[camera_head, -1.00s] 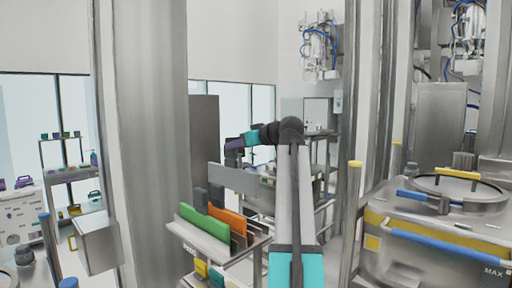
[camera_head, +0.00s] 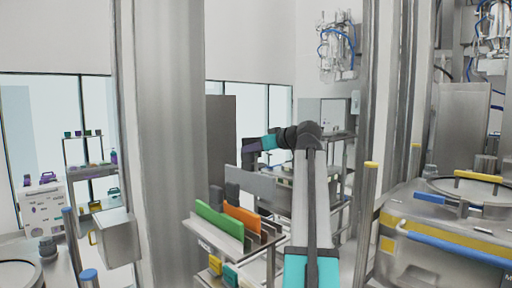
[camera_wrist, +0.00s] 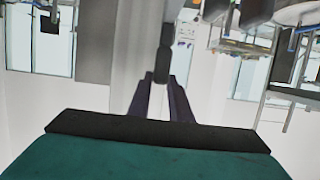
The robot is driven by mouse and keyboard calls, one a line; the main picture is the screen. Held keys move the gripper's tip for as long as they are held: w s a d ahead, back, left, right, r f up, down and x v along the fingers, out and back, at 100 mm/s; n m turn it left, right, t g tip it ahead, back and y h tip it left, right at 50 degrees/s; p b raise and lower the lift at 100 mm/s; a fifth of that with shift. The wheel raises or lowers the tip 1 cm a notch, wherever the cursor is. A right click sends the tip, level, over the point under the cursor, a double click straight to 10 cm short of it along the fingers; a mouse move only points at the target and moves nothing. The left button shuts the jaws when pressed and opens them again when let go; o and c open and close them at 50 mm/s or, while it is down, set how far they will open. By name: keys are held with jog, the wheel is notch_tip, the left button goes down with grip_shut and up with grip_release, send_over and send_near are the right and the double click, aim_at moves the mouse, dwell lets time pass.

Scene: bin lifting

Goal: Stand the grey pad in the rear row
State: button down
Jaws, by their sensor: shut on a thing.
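My gripper (camera_head: 247,149) has purple fingers and is held out to the left at the end of my arm, above and behind the pad rack in the head view. In the wrist view, my gripper (camera_wrist: 163,82) is shut on a dark grey pad (camera_wrist: 162,62), seen nearly edge-on between the fingertips. The held pad is hard to make out in the head view. The rack (camera_head: 208,236) stands below the gripper, with a green pad (camera_head: 219,221) at the front and an orange pad (camera_head: 242,218) behind it. Dark grey pieces (camera_head: 216,195) stick up beside them.
A light grey panel (camera_head: 258,185) stands behind the rack. More pads (camera_head: 215,264), yellow and teal, sit on a lower level. A steel column (camera_head: 168,150) is left of the rack; a steel vessel (camera_head: 425,262) with blue and yellow handles is at the right.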

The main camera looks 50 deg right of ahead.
aim_at(253, 167)
jog(key=shift+f+b, duration=0.65)
jog(key=shift+f, duration=1.85)
jog(key=shift+f+b, duration=0.7)
jog(key=shift+f, duration=0.35)
jog(key=shift+w+f+b, duration=0.1)
jog(key=shift+f+b, duration=1.55)
jog(key=shift+f, duration=0.45)
jog(key=c, duration=1.5)
grip_release()
jog(key=shift+c, duration=0.2)
jog(key=b+v, duration=0.3)
jog(key=v, duration=1.1)
